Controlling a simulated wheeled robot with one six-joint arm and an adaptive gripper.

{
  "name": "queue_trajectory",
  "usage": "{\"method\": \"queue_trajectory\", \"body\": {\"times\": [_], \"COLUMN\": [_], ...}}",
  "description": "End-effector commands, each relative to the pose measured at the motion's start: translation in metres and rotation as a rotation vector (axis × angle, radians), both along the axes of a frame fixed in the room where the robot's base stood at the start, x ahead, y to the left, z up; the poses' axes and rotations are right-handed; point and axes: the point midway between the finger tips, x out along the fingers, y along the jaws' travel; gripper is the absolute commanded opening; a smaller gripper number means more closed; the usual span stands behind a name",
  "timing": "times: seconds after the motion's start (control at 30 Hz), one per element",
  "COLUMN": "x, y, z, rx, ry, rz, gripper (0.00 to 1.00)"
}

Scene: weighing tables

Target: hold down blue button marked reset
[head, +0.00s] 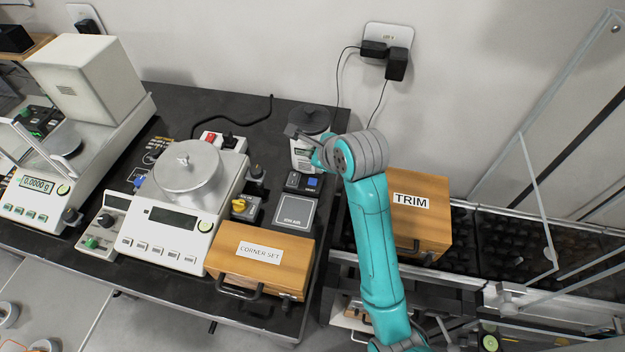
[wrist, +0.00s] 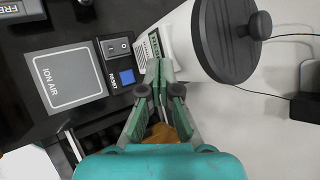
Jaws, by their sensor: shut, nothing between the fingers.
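The blue button (wrist: 127,77) sits beside the word RESET on a small dark panel, next to a black rocker switch (wrist: 117,47). The blue button also shows in the head view (head: 313,182), left of my arm. My gripper (wrist: 159,66) is shut and empty. In the wrist view its fingertips are just right of the blue button, in front of the label of a white jar. In the head view my gripper (head: 296,132) is above and behind the button, by the jar. No contact with the button shows.
The white jar with a dark lid (wrist: 228,38) stands close beside my fingers. The ION AIR plate (head: 294,212) lies before the button panel. A balance (head: 172,222), a CORNER SET box (head: 261,252) and a TRIM box (head: 418,203) stand around. Cables hang from a wall outlet (head: 388,36).

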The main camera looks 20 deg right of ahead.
Motion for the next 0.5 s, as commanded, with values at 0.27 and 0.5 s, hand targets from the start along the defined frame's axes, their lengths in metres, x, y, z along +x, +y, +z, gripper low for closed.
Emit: {"method": "queue_trajectory", "body": {"times": [0.27, 0.5], "x": [-0.001, -0.001], "y": [0.0, 0.0], "z": [-0.033, -0.062], "rx": [-0.001, 0.0], "ry": [0.003, 0.003], "rz": [0.001, 0.0], "gripper": [0.0, 0.0]}}
